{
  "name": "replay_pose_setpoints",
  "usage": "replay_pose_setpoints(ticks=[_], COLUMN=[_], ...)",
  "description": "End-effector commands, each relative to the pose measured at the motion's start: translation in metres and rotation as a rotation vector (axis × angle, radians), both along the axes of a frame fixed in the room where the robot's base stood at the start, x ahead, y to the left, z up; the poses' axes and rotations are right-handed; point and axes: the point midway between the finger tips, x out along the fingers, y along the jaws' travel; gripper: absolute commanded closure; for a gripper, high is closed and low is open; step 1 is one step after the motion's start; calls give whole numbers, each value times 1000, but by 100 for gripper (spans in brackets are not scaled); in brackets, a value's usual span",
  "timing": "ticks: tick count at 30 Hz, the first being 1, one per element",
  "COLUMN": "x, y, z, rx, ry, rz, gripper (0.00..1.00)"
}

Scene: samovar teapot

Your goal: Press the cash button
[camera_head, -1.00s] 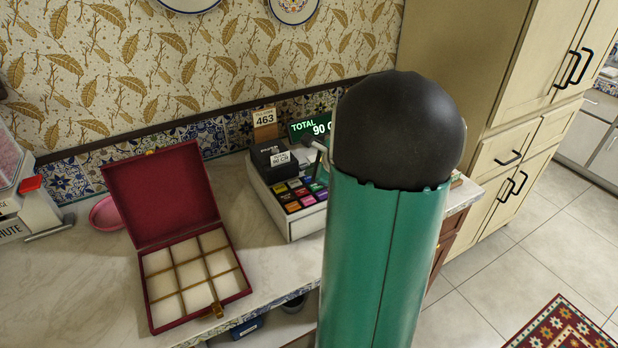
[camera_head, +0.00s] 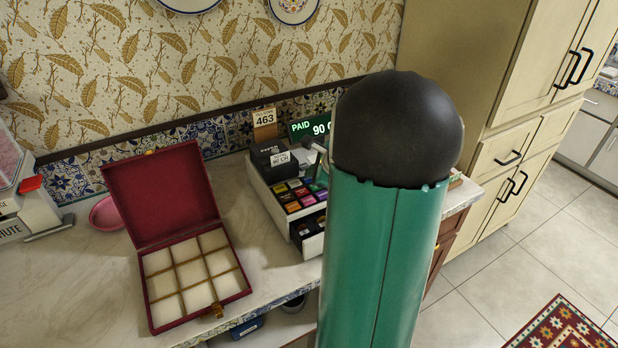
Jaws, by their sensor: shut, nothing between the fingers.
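The cash register (camera_head: 264,184) stands on the counter, partly hidden behind my green arm. Its coloured keys (camera_head: 293,206) show, but the labels are too small to tell which is the cash button. The green display (camera_head: 309,130) reads PAID 90, its right end hidden. The register's drawer (camera_head: 308,234) is out at the front, with dark contents. The tip of my gripper (camera_head: 318,164) shows as a thin dark piece just left of my arm, over the upper right of the keys; it is shut and empty. Whether it touches a key is unclear.
An open red box (camera_head: 164,194) with white compartments lies left of the register. A pink dish (camera_head: 104,214) sits behind it. A card reading 463 (camera_head: 265,118) stands behind the register. A white machine (camera_head: 22,200) is at far left.

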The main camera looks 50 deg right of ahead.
Motion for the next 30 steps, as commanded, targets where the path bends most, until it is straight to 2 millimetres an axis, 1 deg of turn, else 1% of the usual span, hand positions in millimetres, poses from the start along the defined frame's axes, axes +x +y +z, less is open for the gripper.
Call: replay_pose_setpoints(ticks=[8, 19, 30], x=[0, 0, 0], y=[0, 0, 0], z=[13, 16, 48], rx=[-1, -1, -2], ry=[-1, -1, -2], rz=[0, 0, 1], gripper=[100, 100, 100])
